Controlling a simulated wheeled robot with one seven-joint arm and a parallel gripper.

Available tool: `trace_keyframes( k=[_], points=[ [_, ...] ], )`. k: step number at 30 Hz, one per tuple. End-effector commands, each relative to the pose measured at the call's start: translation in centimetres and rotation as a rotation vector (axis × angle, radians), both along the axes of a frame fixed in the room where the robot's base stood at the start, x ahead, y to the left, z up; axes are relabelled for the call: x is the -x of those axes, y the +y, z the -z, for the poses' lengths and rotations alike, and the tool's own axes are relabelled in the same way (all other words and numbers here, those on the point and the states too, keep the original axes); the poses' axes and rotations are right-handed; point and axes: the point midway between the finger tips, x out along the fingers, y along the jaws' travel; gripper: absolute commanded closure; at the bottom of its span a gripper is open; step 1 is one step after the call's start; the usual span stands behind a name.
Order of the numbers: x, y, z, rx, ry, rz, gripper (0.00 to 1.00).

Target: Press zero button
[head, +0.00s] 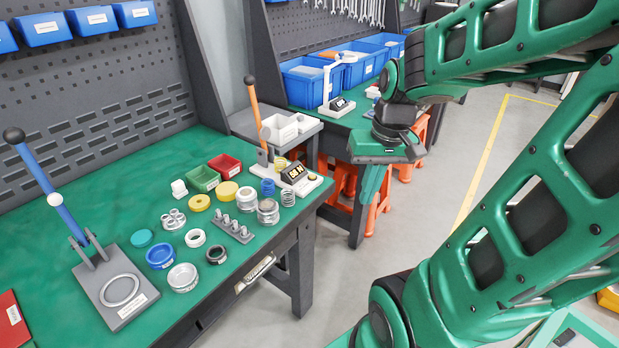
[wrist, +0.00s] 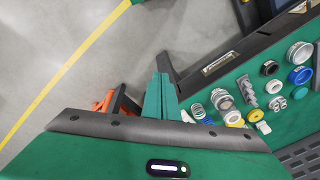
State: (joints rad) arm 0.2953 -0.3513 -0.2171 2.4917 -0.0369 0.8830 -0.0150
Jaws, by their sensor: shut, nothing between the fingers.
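A small device with a dark display (head: 294,173) sits on the white-grey base of the orange-handled press (head: 257,125), at the right end of the near green bench. A small pale round knob or button (head: 312,177) shows beside the display. No button label is readable, so I cannot tell which one is zero. A similar display unit (head: 340,104) stands on the far bench. My gripper (head: 366,222) is shut and empty, pointing down beyond the near bench's right end, to the right of the press and apart from it. Its fingers also show in the wrist view (wrist: 160,84).
Rings, cups, springs and small bins cover the near bench (head: 105,235). A blue-handled press (head: 55,195) stands at its left. Orange stools (head: 345,180) stand behind my gripper. Open floor (head: 330,260) lies right of the bench.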

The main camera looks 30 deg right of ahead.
Motion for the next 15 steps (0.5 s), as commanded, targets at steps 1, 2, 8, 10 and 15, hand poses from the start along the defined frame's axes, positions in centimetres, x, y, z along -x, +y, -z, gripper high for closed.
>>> trace_keyframes(
  k=[1,2,8,10,15],
  points=[
    [-2.5,-0.6,0.3,-0.012,-0.035,-0.017,1.00],
    [-4.1,-0.8,0.4,-0.021,-0.064,-0.031,1.00],
    [-13.9,-2.1,1.2,-0.093,-0.263,-0.099,1.00],
    [-17.0,-2.6,1.5,-0.126,-0.335,-0.112,1.00],
    [-22.8,-3.7,1.6,-0.200,-0.490,-0.123,1.00]
  ],
)
